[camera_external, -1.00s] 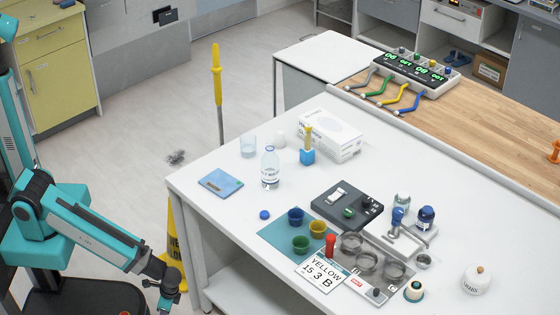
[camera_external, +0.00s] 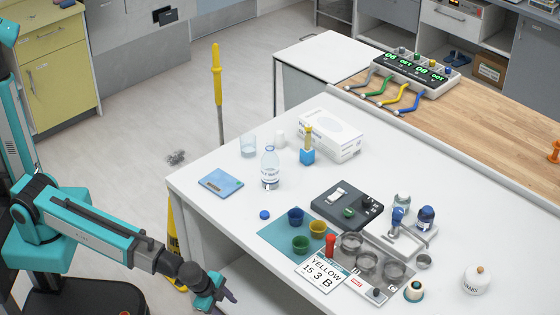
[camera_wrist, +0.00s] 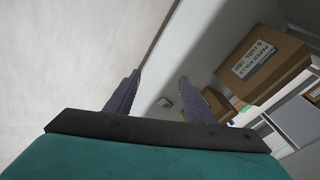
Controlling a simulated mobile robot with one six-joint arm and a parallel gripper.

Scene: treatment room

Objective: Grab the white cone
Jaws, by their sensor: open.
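A small white tapered thing (camera_external: 280,138), which looks like the white cone, stands on the white table (camera_external: 225,165) near its back left edge. It is between a clear glass (camera_external: 248,146) and a blue block with a yellow top (camera_external: 307,150). My gripper (camera_external: 230,297) is low beside the table's left end, below the tabletop and well away from the cone. In the wrist view my gripper (camera_wrist: 160,78) shows two purple fingers apart with nothing between them. The cone is not in the wrist view.
A tissue box (camera_external: 330,136) is right of the cone. In the wrist view, cardboard boxes (camera_wrist: 262,65) sit on a shelf.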

